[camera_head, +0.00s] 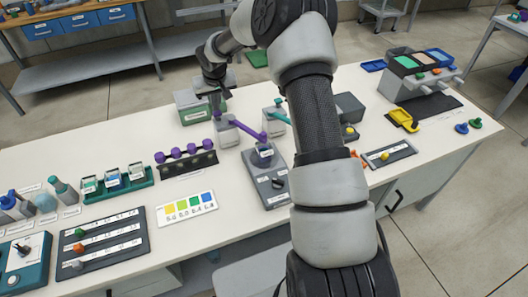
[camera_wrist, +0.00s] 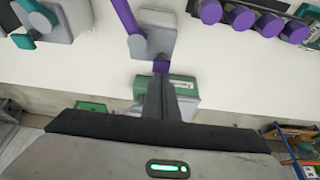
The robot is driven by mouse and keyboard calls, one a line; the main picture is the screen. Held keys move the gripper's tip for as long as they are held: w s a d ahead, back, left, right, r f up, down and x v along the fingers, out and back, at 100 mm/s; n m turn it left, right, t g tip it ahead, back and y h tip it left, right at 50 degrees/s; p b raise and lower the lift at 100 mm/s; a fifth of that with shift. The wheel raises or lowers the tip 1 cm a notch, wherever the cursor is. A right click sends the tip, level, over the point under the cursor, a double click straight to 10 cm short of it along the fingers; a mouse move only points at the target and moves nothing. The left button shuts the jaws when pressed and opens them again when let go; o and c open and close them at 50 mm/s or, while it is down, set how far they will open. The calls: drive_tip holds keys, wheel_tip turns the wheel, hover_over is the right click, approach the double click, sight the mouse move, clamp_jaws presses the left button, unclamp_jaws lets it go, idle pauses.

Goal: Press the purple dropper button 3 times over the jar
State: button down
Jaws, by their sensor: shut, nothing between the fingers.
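The purple dropper (camera_head: 226,132) is a grey block on the table, with a purple arm (camera_head: 248,130) reaching over the jar (camera_head: 264,150) on a grey stand. In the wrist view the dropper's grey body (camera_wrist: 150,38) is at the top centre, its purple arm (camera_wrist: 126,14) running up out of frame. Its purple button (camera_wrist: 161,67) shows right at my fingertips; I cannot tell whether they touch it. My gripper (camera_head: 217,110) is shut and empty, fingers together (camera_wrist: 158,82) at the button's near side. The jar is out of the wrist view.
A teal dropper (camera_head: 274,120) stands just right of the purple one. A green-grey box (camera_head: 192,108) sits behind my fingers. Several purple-capped bottles (camera_head: 186,152) stand in a dark rack to the left. A colour chart (camera_head: 187,208) lies in front on open white table.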

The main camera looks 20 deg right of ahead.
wheel_tip(320, 180, up, 6)
drive_tip(key=p, duration=0.2)
drive_tip(key=shift+p, duration=0.4)
drive_tip(key=s+r+h, duration=0.2)
drive_tip(key=s+r, duration=1.7)
drive_tip(key=r, duration=0.2)
drive_tip(key=s+r+t+y, duration=0.1)
drive_tip(key=s+y, duration=0.1)
drive_tip(key=s, duration=2.2)
drive_tip(key=shift+s+r, duration=0.25)
drive_tip(key=shift+s, duration=0.05)
